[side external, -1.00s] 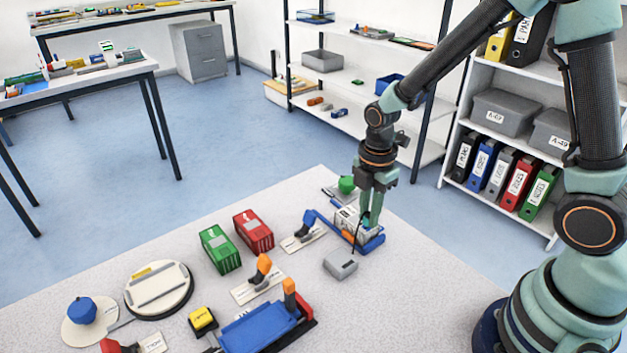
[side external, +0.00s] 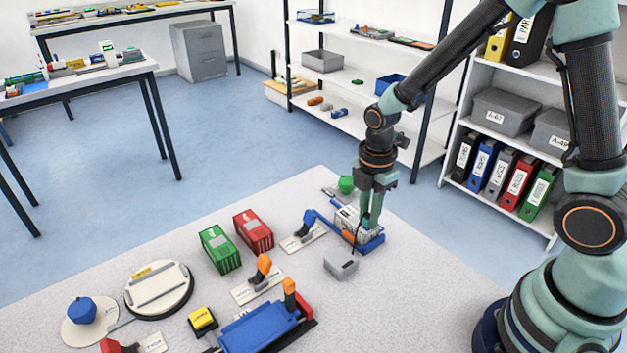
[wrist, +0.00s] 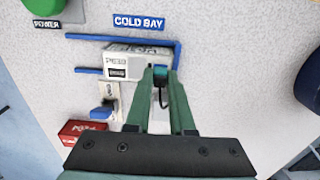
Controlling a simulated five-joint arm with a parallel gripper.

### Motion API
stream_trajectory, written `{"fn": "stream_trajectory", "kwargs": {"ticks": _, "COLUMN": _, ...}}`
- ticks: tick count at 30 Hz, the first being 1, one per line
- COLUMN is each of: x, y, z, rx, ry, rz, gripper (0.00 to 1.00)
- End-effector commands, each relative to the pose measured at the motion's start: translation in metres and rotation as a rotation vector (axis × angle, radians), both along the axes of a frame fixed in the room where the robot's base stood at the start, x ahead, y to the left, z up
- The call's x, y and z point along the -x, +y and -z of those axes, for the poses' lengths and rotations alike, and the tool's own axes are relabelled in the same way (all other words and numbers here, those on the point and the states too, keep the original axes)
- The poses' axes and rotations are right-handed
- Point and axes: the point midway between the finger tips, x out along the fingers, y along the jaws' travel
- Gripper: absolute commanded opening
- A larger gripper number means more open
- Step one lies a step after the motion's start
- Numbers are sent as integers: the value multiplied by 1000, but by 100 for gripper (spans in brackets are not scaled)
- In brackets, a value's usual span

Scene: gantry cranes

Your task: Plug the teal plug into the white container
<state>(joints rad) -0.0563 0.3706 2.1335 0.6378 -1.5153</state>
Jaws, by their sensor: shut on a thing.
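The white container (side external: 346,216) stands inside a blue corner frame at the far right of the mat. It also shows in the wrist view (wrist: 128,63), marked with dark print. My gripper (side external: 368,222) points down at the right end of the container. In the wrist view my gripper (wrist: 162,74) has its two green fingers closed around the teal plug (wrist: 160,72), at the container's right end. A dark cord loops from the plug between the fingers. The fingers hide part of the plug, and I cannot tell whether it is seated in the container.
A blue frame (wrist: 90,70) and a COLD BAY sign (wrist: 138,22) border the container. A grey block (side external: 341,265) lies in front. A lever on a plate (side external: 303,232) is to the left, with red (side external: 253,231) and green (side external: 220,249) containers beyond. A green knob (side external: 346,184) stands behind.

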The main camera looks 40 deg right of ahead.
Motion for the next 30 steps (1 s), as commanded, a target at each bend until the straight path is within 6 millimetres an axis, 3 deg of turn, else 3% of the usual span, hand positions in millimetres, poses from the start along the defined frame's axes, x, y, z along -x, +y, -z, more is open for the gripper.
{"fn": "stream_trajectory", "kwargs": {"ticks": 26, "x": 0, "y": 0, "z": 5, "rx": 0, "ry": -1, "rz": 0, "gripper": 0}}
{"fn": "stream_trajectory", "kwargs": {"ticks": 27, "x": 0, "y": 0, "z": 5, "rx": 0, "ry": -1, "rz": 0, "gripper": 29}}
{"fn": "stream_trajectory", "kwargs": {"ticks": 29, "x": 0, "y": 0, "z": 5, "rx": 0, "ry": -1, "rz": 0, "gripper": 52}}
{"fn": "stream_trajectory", "kwargs": {"ticks": 30, "x": 0, "y": 0, "z": 5, "rx": 0, "ry": -1, "rz": 0, "gripper": 56}}
